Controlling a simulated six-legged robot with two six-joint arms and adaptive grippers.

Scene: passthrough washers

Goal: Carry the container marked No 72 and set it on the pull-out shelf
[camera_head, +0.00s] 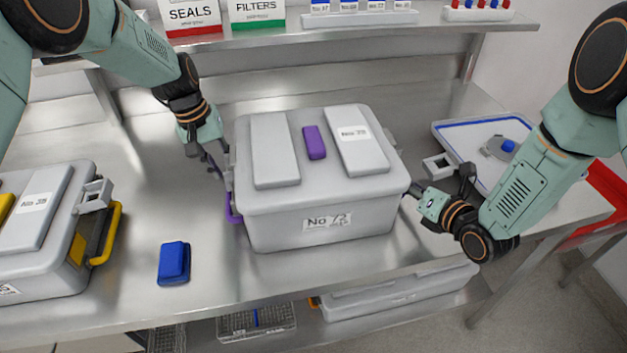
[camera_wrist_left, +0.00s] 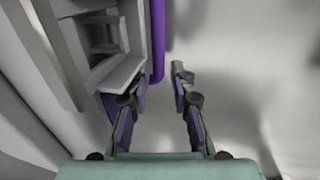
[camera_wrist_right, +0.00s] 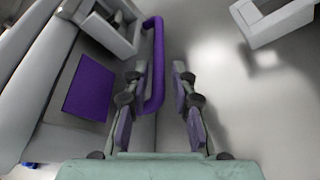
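The grey lidded container marked No 72 (camera_head: 275,210) sits upright on the steel bench, with a purple block on its lid and purple side handles. My left gripper (camera_head: 218,168) is beside its left side. In the left wrist view the fingers (camera_wrist_left: 155,95) are apart, with the purple handle (camera_wrist_left: 158,45) near the left finger. My right gripper (camera_head: 412,188) is at its right side. In the right wrist view the fingers (camera_wrist_right: 160,90) are apart, and the purple handle bar (camera_wrist_right: 156,60) lies between or just beyond their tips. I cannot identify the pull-out shelf with certainty.
Another grey container (camera_head: 35,255) with yellow handle stands at left. A blue block (camera_head: 174,264) lies between the containers. A blue-edged tray (camera_head: 445,128) is at right. A raised shelf (camera_head: 290,35) runs behind. A grey container (camera_head: 400,293) and wire baskets (camera_head: 255,322) sit below the bench.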

